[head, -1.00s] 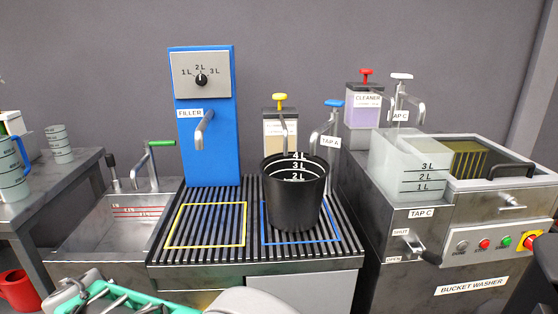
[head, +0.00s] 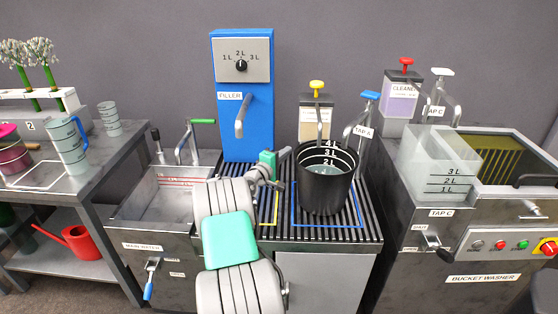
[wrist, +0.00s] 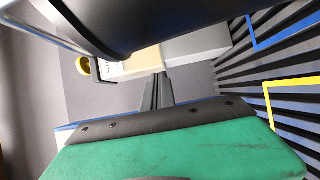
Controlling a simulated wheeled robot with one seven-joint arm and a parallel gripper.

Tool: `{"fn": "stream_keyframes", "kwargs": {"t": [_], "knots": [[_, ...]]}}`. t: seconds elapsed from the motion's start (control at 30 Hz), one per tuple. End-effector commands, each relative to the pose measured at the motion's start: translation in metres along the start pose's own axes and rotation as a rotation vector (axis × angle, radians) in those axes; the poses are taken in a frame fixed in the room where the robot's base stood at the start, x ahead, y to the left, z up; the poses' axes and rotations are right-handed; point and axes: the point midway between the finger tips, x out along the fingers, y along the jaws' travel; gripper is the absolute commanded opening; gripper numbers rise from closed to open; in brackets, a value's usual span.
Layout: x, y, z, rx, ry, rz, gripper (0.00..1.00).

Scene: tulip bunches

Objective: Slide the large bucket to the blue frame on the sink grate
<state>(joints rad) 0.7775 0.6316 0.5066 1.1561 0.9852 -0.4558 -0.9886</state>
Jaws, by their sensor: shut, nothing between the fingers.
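The large black bucket (head: 325,185), with white litre marks inside, stands upright on the slatted sink grate (head: 275,232). Its base appears inside the blue frame (head: 297,218); the bucket hides the frame's back part. My gripper (head: 285,168) is low over the grate, just left of the bucket. Its fingers are shut and empty. In the wrist view the shut fingers (wrist: 157,92) point away, and the bucket's dark side (wrist: 190,12) fills the top edge. I cannot tell whether they touch the bucket.
The yellow frame (head: 275,208) is partly hidden by my arm. The blue filler (head: 240,135) stands behind the grate. Tap A (head: 362,120) and a yellow-topped dispenser (head: 316,120) stand behind the bucket. The bucket washer (head: 480,245) is at right, and a basin (head: 165,195) at left.

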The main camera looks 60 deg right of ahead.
Motion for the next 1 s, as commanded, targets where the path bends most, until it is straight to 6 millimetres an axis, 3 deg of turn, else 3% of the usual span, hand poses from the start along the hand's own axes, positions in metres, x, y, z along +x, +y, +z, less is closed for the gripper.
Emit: {"fn": "stream_keyframes", "kwargs": {"t": [0.1, 0.33, 0.73, 1.0], "knots": [[0.027, -0.002, 0.001, 0.003, -0.002, 0.001, 0.00], [0.011, 0.001, 0.033, 0.001, 0.001, -0.001, 0.00], [0.009, 0.001, 0.038, 0.002, 0.001, -0.001, 0.00], [0.003, 0.000, 0.059, 0.001, -0.002, -0.002, 0.00]]}}
